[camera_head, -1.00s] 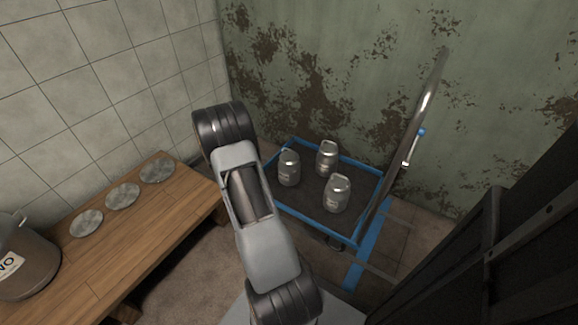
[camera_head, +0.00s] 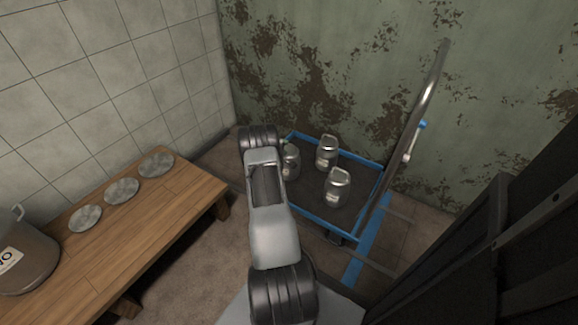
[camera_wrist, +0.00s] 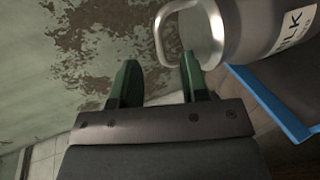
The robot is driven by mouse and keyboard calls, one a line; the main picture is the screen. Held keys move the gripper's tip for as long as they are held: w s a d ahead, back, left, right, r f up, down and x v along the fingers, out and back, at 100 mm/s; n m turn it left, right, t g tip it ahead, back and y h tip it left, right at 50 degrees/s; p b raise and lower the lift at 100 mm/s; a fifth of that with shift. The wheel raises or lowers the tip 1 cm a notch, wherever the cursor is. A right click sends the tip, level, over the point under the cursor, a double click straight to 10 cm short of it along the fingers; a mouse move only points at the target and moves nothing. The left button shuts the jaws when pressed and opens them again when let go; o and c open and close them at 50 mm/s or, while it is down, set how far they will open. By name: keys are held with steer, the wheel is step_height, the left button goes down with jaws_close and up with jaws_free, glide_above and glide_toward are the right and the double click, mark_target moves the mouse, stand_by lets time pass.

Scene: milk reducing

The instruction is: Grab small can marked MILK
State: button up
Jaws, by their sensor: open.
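In the wrist view a grey metal can (camera_wrist: 262,30) with a white label reading "ILK" is at the upper right, tilted in the picture and partly cut off. Its loop handle (camera_wrist: 160,38) sticks out toward my gripper (camera_wrist: 159,57). My gripper is open, its two green fingers apart with nothing held. The handle's end lies close to the right fingertip; whether they touch I cannot tell. In the head view three small cans stand on the trolley: a left one (camera_head: 291,165) beside my arm, a back one (camera_head: 326,155) and a front one (camera_head: 337,189). Their labels are too small to read.
The blue-edged trolley (camera_head: 350,237) has a tall metal push handle (camera_head: 425,98) on its right side. A wooden bench (camera_head: 150,238) at left bears three metal discs and a large labelled pot (camera_head: 28,268). A peeling green wall (camera_head: 330,60) stands behind the trolley.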

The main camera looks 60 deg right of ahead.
steer(key=b+x, duration=0.2)
steer(key=x, duration=0.2)
steer(key=shift+s+d+f+b, duration=0.1)
steer(key=shift+d+f+b, duration=0.05)
steer(key=shift+f+b, duration=0.15)
steer(key=shift+d, duration=0.5)
steer(key=shift+c, duration=0.2)
jaws_close()
stand_by(0.6)
steer(key=shift+r, duration=0.15)
